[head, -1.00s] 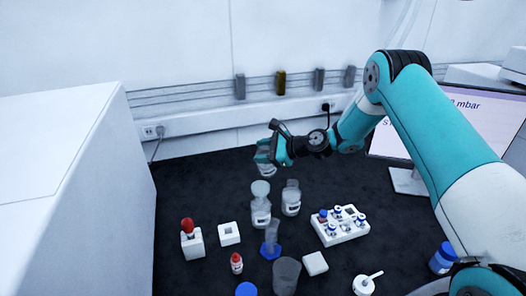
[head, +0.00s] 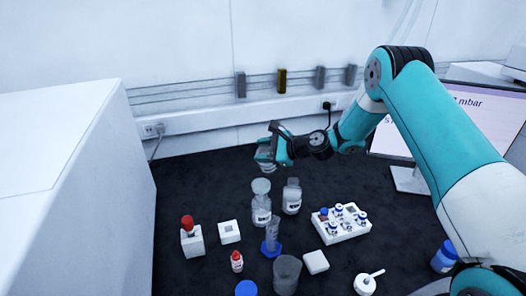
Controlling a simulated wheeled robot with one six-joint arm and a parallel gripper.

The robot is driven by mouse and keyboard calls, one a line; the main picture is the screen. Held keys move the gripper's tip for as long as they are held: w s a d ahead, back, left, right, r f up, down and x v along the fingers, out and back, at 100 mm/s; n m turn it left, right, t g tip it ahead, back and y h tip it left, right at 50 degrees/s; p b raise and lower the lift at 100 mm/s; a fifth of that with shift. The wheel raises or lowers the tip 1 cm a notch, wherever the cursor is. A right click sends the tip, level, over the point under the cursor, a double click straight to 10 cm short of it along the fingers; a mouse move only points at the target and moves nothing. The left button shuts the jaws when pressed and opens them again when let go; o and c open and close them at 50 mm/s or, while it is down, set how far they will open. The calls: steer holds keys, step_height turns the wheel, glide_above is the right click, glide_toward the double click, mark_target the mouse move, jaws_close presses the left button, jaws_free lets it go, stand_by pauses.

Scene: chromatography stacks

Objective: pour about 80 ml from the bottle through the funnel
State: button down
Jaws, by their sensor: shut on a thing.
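My gripper (head: 266,152) is shut on a clear bottle (head: 267,167), mostly hidden by the fingers, and holds it in the air above and behind the funnel. How far the bottle is tilted, and its liquid level, are too small to tell. The pale, translucent funnel (head: 261,186) sits in the mouth of a clear, labelled bottle (head: 261,212) standing on the dark bench. The held bottle looks apart from the funnel. No stream of liquid is visible.
Another labelled clear bottle (head: 292,197) stands close on the right. A blue-footed cylinder (head: 271,238) and a grey beaker (head: 287,272) stand in front. A white vial rack (head: 342,226) is at right. Red-topped (head: 192,235) and white (head: 229,232) blocks are at left. The bench's back left is clear.

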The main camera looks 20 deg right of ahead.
steer(key=shift+f+n+b, duration=0.2)
steer(key=shift+n+b, duration=0.1)
steer(key=shift+b, duration=0.2)
steer(key=shift+t, duration=0.3)
steer(key=shift+f, duration=0.1)
steer(key=shift+s+f+n+b, duration=0.1)
steer(key=shift+f+n+b, duration=0.25)
steer(key=shift+b, duration=0.5)
steer(key=shift+t, duration=0.3)
